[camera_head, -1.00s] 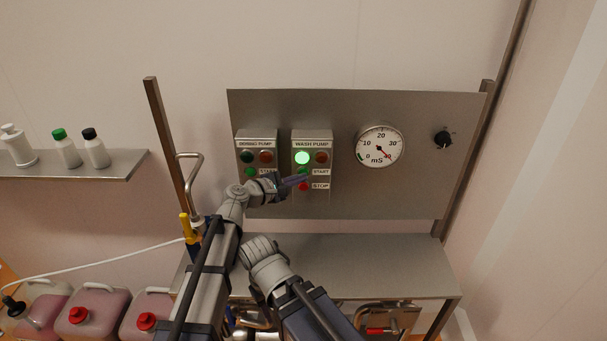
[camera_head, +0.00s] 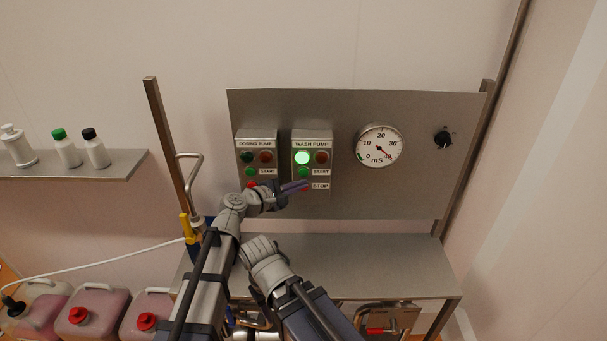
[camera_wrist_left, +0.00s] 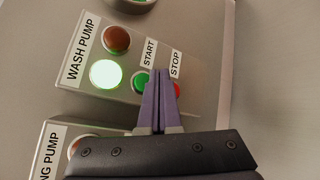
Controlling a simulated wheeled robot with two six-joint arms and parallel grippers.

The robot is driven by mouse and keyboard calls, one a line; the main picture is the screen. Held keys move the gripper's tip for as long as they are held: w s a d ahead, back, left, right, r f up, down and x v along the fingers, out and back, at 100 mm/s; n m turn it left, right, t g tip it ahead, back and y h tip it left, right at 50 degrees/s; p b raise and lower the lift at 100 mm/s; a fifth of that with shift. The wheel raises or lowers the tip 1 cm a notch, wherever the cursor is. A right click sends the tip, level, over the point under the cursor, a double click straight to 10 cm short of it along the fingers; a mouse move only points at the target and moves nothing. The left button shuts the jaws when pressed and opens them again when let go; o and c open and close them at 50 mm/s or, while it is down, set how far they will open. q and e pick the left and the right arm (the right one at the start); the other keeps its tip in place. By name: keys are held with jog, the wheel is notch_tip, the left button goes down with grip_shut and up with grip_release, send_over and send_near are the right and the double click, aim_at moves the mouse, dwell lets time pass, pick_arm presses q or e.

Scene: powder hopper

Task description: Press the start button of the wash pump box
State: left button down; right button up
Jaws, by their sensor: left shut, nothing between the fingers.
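The wash pump box (camera_head: 311,144) is on the grey panel, with its green lamp (camera_head: 302,158) lit and its red lamp dark. Its green start button (camera_head: 303,171) shows clear just above my left gripper (camera_head: 306,184). The gripper is shut and empty, its purple fingers in front of the lower part of the box, hiding the red stop button in the head view. In the left wrist view the fingertips (camera_wrist_left: 159,72) overlap the edges of the start button (camera_wrist_left: 139,82) and the stop button (camera_wrist_left: 176,89). Contact cannot be told. My right gripper is not seen.
The dosing pump box (camera_head: 256,143) is just left of the wash pump box. A round gauge (camera_head: 380,147) and a black knob (camera_head: 442,139) are to the right. The steel table (camera_head: 380,266) below has a clear top. Several canisters stand at lower left.

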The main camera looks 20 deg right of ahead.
pick_arm(q)
jog(key=s, duration=0.1)
jog(key=s+a, duration=0.1)
jog(key=s, duration=0.1)
jog(key=shift+s, duration=0.1)
dwell(0.5)
jog(key=s+a+f+m+g+y, duration=0.2)
jog(key=s+a+f+m+y, duration=0.3)
jog(key=a, duration=0.6)
jog(key=s+a+f+m+g+y, duration=0.35)
jog(key=s+a+f, duration=0.3)
jog(key=a, duration=0.55)
jog(key=s+a+f+m+g+y, duration=0.2)
jog(key=s+a+f+m+y, duration=0.3)
jog(key=a, duration=0.6)
jog(key=s+d+f+m+b, duration=0.1)
jog(key=s+d+f+b, duration=0.2)
jog(key=d, duration=0.2)
jog(key=s+d+f+m+y+b, duration=0.1)
jog(key=s+d+f+b, duration=0.2)
jog(key=d, duration=0.2)
jog(key=shift+d+f+m, duration=0.3)
jog(key=shift+f+m, duration=0.05)
